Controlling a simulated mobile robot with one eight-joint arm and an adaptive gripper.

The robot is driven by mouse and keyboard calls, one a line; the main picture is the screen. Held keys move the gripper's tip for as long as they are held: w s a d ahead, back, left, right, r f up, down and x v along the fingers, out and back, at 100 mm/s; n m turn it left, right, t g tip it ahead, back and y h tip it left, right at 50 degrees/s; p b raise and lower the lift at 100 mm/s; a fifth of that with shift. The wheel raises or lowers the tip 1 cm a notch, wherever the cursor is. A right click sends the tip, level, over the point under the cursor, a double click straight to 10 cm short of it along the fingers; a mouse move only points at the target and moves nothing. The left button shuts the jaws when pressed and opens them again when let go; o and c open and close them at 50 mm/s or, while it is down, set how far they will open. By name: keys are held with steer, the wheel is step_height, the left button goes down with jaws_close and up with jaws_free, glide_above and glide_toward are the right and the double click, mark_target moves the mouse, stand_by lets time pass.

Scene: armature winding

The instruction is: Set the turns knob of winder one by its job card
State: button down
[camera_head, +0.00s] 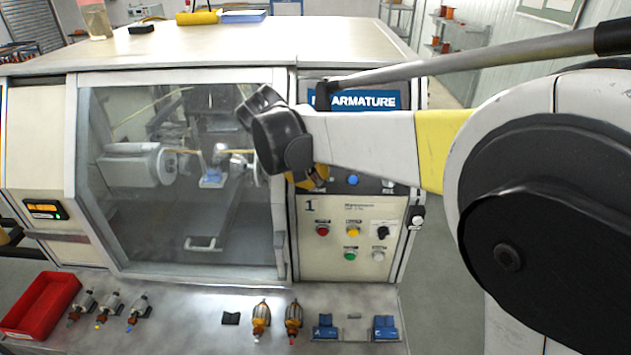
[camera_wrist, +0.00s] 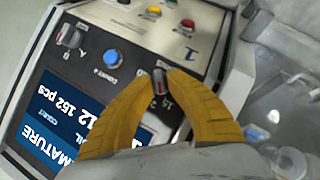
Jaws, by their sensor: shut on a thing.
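Winder one (camera_head: 180,180) is the machine with a glass door and a front panel (camera_head: 340,215) marked 1. My gripper (camera_head: 318,178) is at the left of the panel's upper strip. In the wrist view my gripper (camera_wrist: 160,84) has its yellow fingers closed on a small dark knob (camera_wrist: 158,78) with a light pointer line. Markings near the knob are partly covered by the fingers, and I cannot read its setting or name. I cannot make out a job card.
A blue screen headed ARMATURE (camera_head: 365,100) is partly behind my arm. Lower on the panel are coloured buttons and a black selector (camera_head: 383,231). On the bench lie a red tray (camera_head: 40,305), several armatures and blue holders (camera_head: 326,330).

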steer(key=shift+s+f+n+b, duration=0.1)
steer(key=shift+f+n+b, duration=0.15)
steer(key=shift+n, duration=0.25)
steer(key=shift+r+h, duration=0.1)
steer(key=shift+h, duration=0.2)
steer(key=c, duration=1.5)
jaws_free()
steer(key=v, duration=1.2)
